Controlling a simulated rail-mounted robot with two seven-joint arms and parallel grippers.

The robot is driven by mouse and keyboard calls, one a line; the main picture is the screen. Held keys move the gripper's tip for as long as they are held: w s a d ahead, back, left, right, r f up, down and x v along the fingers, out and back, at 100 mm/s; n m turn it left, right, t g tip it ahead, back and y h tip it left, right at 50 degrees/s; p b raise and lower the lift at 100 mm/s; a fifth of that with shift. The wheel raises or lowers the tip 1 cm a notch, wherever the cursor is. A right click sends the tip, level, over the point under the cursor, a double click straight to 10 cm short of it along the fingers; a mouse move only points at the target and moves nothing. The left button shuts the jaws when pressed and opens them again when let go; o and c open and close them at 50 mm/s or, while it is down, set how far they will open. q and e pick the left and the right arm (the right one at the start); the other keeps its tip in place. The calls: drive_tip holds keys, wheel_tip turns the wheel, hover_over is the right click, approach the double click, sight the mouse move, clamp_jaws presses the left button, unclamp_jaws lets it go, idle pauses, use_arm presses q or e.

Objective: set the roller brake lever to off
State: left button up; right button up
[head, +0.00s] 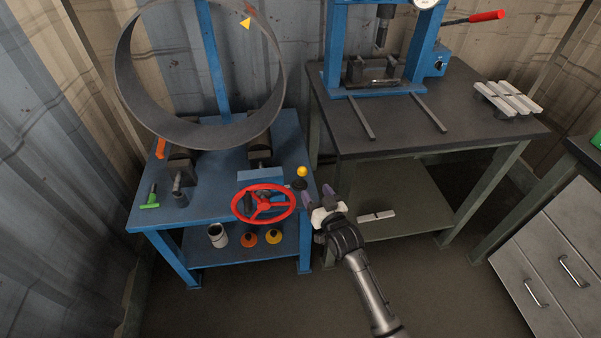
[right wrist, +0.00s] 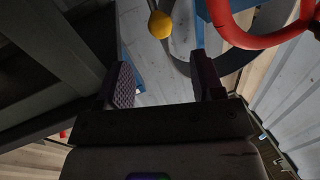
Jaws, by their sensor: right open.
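A lever with a yellow ball knob (head: 301,171) stands on a dark base at the right edge of the blue roller bench (head: 215,206), just behind the red handwheel (head: 263,203). I take it for the brake lever; no off marking is readable. My right gripper (head: 319,197) is open and empty, a little in front and right of the knob. In the right wrist view the knob (right wrist: 160,24) shows beyond the gap between the open fingers (right wrist: 163,80), apart from them. The red handwheel rim (right wrist: 255,38) is at the upper right there. My left gripper is not in view.
A large metal ring (head: 128,80) stands on the bench rollers. A green T-handle (head: 150,200) is at the bench's left front. A dark-topped press table (head: 450,105) stands to the right, with a narrow gap between. Grey drawers (head: 545,260) are at far right.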

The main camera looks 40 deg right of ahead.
sight(300, 168)
drive_tip(key=b+x, duration=0.4)
drive_tip(key=x, duration=0.6)
drive_tip(key=shift+x, duration=0.9)
clamp_jaws()
drive_tip(key=shift+r, duration=0.1)
